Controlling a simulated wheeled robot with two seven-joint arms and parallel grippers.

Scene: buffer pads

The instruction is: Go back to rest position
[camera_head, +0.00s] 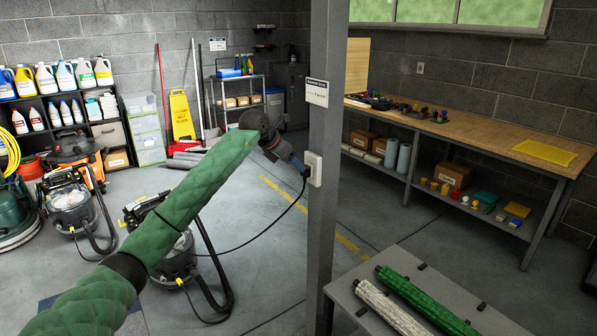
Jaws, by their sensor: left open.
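My left arm, in a green quilted sleeve, reaches from the lower left toward the grey post (328,120). My left gripper (299,163) is at the arm's far end, open, close to the white outlet box (314,168) on the post. A dark plug (306,173) with a black cable (285,213) sits at the outlet beside the fingertips. I cannot tell whether the fingers touch it. The cable runs down toward a vacuum machine (178,262) partly hidden behind my arm. My right gripper is not in view.
A grey table (470,310) with a white roll (385,305) and a green roll (425,300) stands at the lower right. A workbench (480,132) lines the right wall. Vacuums (75,208) and bottle shelves (70,115) are at left. Open floor lies between.

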